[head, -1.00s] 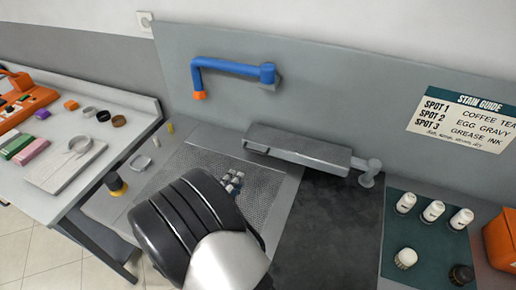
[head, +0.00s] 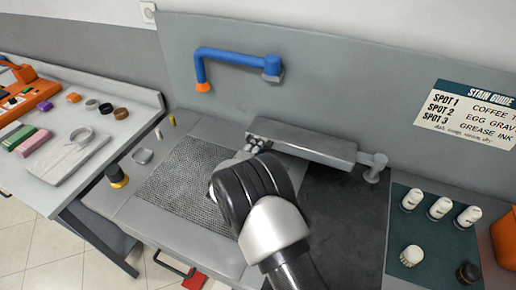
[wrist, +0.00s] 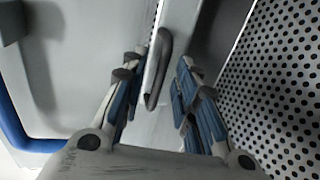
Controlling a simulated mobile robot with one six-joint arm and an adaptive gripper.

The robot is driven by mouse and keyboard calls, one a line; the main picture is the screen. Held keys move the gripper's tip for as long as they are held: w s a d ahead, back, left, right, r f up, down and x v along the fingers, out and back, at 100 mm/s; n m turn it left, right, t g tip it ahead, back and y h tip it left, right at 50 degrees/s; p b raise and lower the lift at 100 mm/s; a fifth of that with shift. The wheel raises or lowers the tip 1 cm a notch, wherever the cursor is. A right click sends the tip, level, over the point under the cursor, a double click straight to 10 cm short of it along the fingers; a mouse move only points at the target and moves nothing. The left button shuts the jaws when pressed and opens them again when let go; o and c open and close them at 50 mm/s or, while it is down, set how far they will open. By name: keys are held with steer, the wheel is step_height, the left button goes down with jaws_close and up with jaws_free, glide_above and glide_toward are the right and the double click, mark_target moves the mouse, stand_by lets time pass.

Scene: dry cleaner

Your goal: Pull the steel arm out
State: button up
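The steel arm (head: 310,142) is a long grey bar in front of the back panel, joined at its right end to a round post (head: 375,170). My gripper (head: 258,143) is at the bar's left end, and my wrist partly hides that end. In the wrist view, a curved grey handle (wrist: 158,70) on the steel arm lies between my two blue-padded fingers (wrist: 157,88). The fingers are apart, with a gap on both sides of the handle. Whether the fingertips reach fully past it is hard to tell.
A blue swing arm (head: 235,58) with an orange tip hangs on the panel above left. The perforated board (head: 185,185) lies below my gripper. A dark mat (head: 345,220) is to the right, beside a green mat (head: 435,245) with white bottles. A black-and-yellow container (head: 117,177) stands left.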

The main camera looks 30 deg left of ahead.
steer(key=shift+w, duration=0.2)
steer(key=shift+c, duration=0.2)
jaws_close()
stand_by(0.5)
